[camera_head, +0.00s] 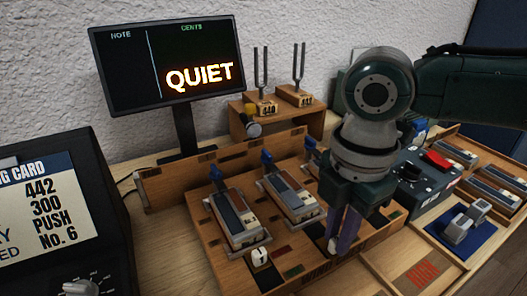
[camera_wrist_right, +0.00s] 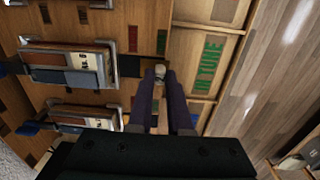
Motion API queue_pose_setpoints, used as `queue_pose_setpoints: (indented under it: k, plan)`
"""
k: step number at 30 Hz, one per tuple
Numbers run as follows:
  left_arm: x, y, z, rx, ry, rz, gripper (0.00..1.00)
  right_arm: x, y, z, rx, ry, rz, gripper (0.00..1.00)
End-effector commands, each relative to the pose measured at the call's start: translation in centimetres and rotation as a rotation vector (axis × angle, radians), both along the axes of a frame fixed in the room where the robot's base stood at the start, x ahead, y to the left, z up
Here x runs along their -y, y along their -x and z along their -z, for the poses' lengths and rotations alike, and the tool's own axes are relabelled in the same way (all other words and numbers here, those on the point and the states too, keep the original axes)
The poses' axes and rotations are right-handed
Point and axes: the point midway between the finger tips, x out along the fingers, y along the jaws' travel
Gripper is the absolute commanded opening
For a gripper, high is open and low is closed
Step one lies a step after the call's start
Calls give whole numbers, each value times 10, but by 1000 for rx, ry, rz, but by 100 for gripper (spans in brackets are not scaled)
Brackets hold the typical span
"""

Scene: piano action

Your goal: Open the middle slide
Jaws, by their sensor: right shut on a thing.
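Slide-like units with pale, brown and dark blocks and blue tabs stand on a wooden board (camera_head: 226,262). The left unit (camera_head: 237,217) and the middle unit (camera_head: 291,195) show clearly; another behind my right gripper is mostly hidden. My right gripper (camera_head: 341,240) points down at the front right of the board, right of the middle unit. Its fingers are close together on a small pale piece (camera_wrist_right: 160,71) at their tips; which part it is, I cannot tell. Two units also show left of the fingers in the right wrist view. My left gripper is out of view.
A small white block (camera_head: 260,257) sits in front of the left unit. A monitor (camera_head: 170,55) reads QUIET; tuning forks (camera_head: 262,80) stand behind. A box with a red button (camera_head: 437,160) and a blue mat (camera_head: 481,234) lie right. A tray (camera_head: 385,284) is at front.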

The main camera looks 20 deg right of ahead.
Motion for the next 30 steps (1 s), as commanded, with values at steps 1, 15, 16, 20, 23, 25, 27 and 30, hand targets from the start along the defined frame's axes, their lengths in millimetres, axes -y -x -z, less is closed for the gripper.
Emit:
queue_pose_setpoints:
  k: [1, 15, 16, 20, 23, 25, 27, 30]
  plan:
    - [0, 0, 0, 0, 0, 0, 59, -1, 3, 0, -11, -2, -2, 0]
    - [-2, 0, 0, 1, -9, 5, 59, -1, 2, 1, -7, -1, -2, 48]
    - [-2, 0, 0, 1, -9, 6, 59, -1, 2, 1, -7, -1, -2, 48]
    - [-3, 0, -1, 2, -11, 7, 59, 0, 1, -4, -5, -2, -1, 48]
    - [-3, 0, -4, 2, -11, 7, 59, 0, 0, -17, -2, -1, -2, 48]
    - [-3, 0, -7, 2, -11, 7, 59, 0, 1, -31, -2, -1, -3, 48]
    - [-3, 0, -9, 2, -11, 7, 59, 0, 0, -46, -1, -1, -2, 48]
    - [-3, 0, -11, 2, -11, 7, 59, 0, 1, -66, -2, -1, -3, 48]
